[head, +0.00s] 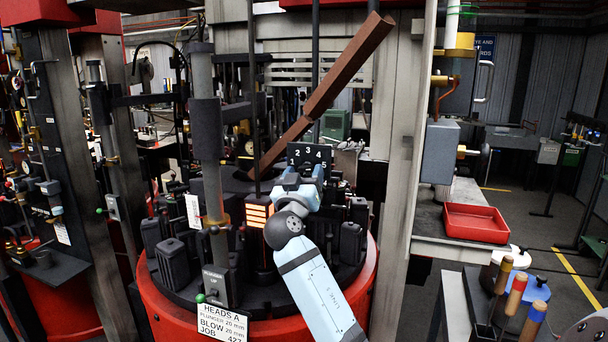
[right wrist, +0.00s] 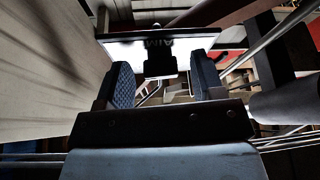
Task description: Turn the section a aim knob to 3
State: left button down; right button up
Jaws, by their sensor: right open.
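A dark plate with the white numbers 2, 3 and 4 (head: 309,153) stands above the round mould table in the head view. My right gripper (head: 302,172) is just in front of and below this plate. In the right wrist view its two blue padded fingers (right wrist: 163,80) are apart. A small dark block, which looks like the aim knob (right wrist: 160,62), shows between the fingers, with gaps at both sides. My left gripper is not in view.
The round red-rimmed table (head: 368,290) carries several black moulds (head: 172,262) around my right arm. A brown slanting beam (head: 340,75) passes above the number plate. A grey upright post (head: 213,150) stands left. A red tray (head: 476,223) lies on the bench at right.

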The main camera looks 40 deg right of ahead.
jog(key=c, duration=0.9)
jog(key=shift+c, duration=0.2)
